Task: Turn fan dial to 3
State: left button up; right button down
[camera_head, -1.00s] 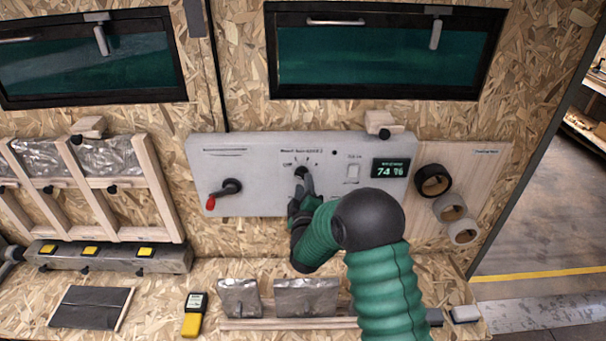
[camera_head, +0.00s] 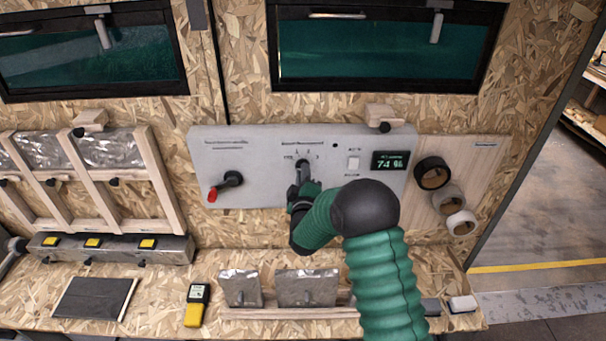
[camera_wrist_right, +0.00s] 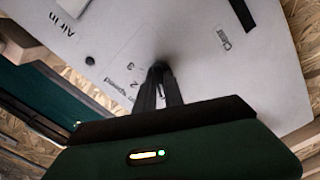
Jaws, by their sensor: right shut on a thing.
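The fan dial (camera_head: 302,165) is a small dark knob on the grey control panel (camera_head: 265,190), with number marks around its top. My right gripper (camera_head: 303,178) is at the dial, its fingers shut on it. In the right wrist view the two dark fingers (camera_wrist_right: 158,80) come together at the dial, which they mostly hide. The marks 2 and 3 and part of the word "speed" show beside it there. The dial's pointer is hidden, so I cannot tell its setting. My left gripper is not in view.
On the panel are a red-tipped lever (camera_head: 228,183) to the left, a white switch (camera_head: 353,163) and a display (camera_head: 390,161) reading 74 %. Tape rolls (camera_head: 448,200) hang at the right. A yellow meter (camera_head: 196,305) and foil-covered pieces (camera_head: 305,287) are on the bench below.

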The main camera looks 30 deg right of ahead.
jog(key=shift+f, duration=0.2)
jog(key=shift+a+f+m+b, duration=0.1)
jog(key=shift+f+m+b, duration=0.05)
jog(key=shift+m+b, duration=6.35)
jog(key=shift+a+f+m+b, duration=0.1)
jog(key=shift+f+m+b, duration=0.05)
jog(key=shift+m+b, duration=6.35)
jog(key=shift+n+b, duration=0.9)
jog(key=shift+b, duration=0.1)
jog(key=c, duration=1.4)
grip_release()
jog(key=shift+w+d+r, duration=0.1)
jog(key=shift+r, duration=0.05)
jog(key=shift+c, duration=0.2)
jog(key=shift+r, duration=0.1)
